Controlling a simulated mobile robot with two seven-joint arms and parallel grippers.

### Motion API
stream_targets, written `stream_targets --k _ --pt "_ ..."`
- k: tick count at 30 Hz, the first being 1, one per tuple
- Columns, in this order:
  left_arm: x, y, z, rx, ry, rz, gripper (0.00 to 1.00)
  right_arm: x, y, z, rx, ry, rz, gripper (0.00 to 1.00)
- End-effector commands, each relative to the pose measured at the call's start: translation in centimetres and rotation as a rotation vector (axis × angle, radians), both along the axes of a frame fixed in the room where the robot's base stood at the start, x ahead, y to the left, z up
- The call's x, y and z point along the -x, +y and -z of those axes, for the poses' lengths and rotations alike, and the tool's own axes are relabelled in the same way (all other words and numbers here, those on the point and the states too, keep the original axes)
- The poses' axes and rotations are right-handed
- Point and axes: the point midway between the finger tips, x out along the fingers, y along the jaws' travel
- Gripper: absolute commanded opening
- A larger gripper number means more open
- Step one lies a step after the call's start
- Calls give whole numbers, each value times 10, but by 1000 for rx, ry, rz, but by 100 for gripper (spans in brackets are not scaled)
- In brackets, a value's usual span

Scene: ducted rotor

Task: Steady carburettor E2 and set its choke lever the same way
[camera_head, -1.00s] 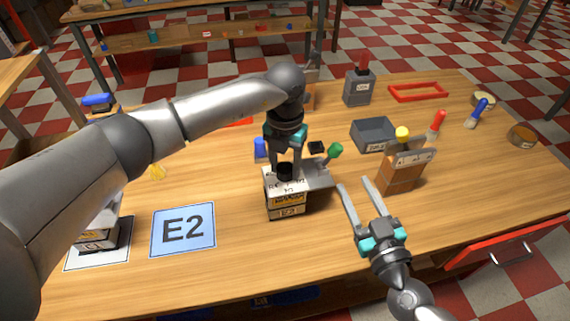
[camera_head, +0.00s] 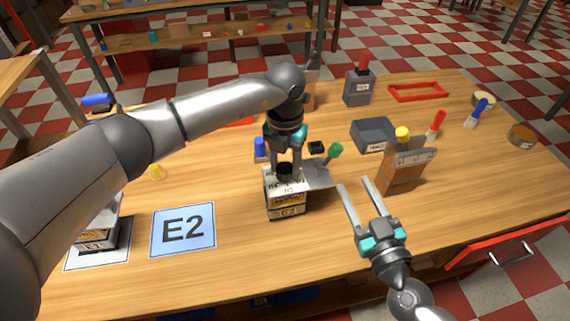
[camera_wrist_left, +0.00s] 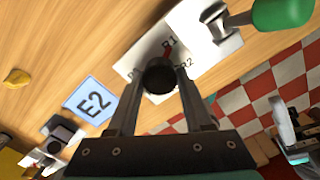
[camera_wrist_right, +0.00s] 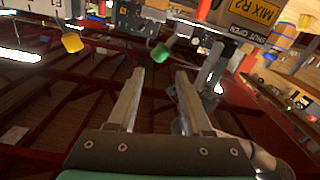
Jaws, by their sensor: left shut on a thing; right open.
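Carburettor E2 (camera_head: 287,208) stands upright on the table, off its blue E2 mat (camera_head: 165,243). My left gripper (camera_head: 286,168) comes down from above, shut on the black round knob (camera_wrist_left: 160,76) on its top. A green-handled lever (camera_head: 335,151) sticks up on its right side; its green handle also shows in the left wrist view (camera_wrist_left: 282,14). The right wrist view shows a SHUT/OPEN label (camera_wrist_right: 246,34) and a yellow MIX R2 label (camera_wrist_right: 257,12). My right gripper (camera_head: 355,184) is open and empty, right of the carburettor and apart from it. The lever's exact setting is unclear.
Carburettor E1 (camera_head: 97,240) stands on its mat at the left, partly behind my left arm. A brown block with a tilted plate (camera_head: 401,178) is close to the right of my right gripper. A grey bin (camera_head: 372,135) and brushes are behind.

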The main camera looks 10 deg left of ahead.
Motion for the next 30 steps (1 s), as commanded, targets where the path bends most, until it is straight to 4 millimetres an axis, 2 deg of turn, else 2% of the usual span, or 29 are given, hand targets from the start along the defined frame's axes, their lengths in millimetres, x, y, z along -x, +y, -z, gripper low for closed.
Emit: stream_targets --k 10,11,15,16,22,30 --pt "0 0 -1 0 -2 0 0 0 0 0 0 0 0 50" --pt "0 0 -1 0 -2 0 0 0 0 0 0 0 0 51" --pt "-1 0 -1 1 -2 0 0 -4 -3 -1 21 -20 10 66" --pt "-1 0 -1 1 -2 0 0 -6 -5 -2 35 -33 17 66" --pt "-1 0 -1 1 -2 0 0 -36 -30 -15 231 -226 104 66" --pt "-1 0 -1 1 -2 0 0 -76 -63 -51 603 -604 237 66"
